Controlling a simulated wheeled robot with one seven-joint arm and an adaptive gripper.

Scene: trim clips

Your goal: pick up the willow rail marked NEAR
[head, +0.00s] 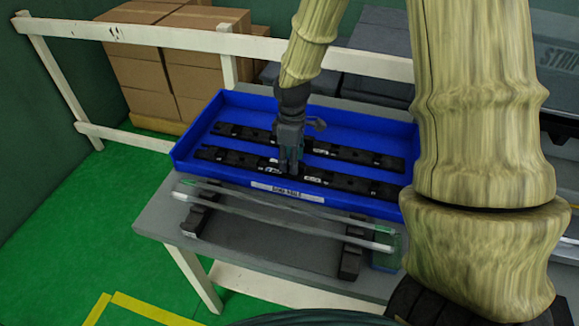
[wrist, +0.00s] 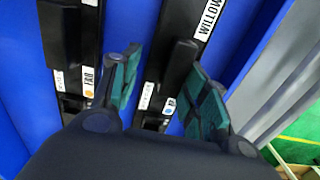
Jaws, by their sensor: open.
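The front black rail (head: 340,182) lies lengthwise in the blue tray (head: 222,105), nearest the tray's front wall. In the wrist view this rail (wrist: 173,60) has a white label reading WILLOW and a small tag with a blue dot, partly hidden by a finger. My gripper (head: 291,170) is low over the middle of it. In the wrist view my gripper (wrist: 161,70) is open, with a teal-padded finger on either side of the rail. The back rail (head: 350,154) lies parallel behind it; in the wrist view that rail (wrist: 72,30) has a tag reading FAR with an orange dot.
The tray stands on a grey table (head: 160,212). Clear rods (head: 290,208) rest on black supports (head: 352,255) in front of it. A white rail fence (head: 150,36) and cardboard boxes (head: 140,75) are behind. Green floor (head: 60,220) is free at left.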

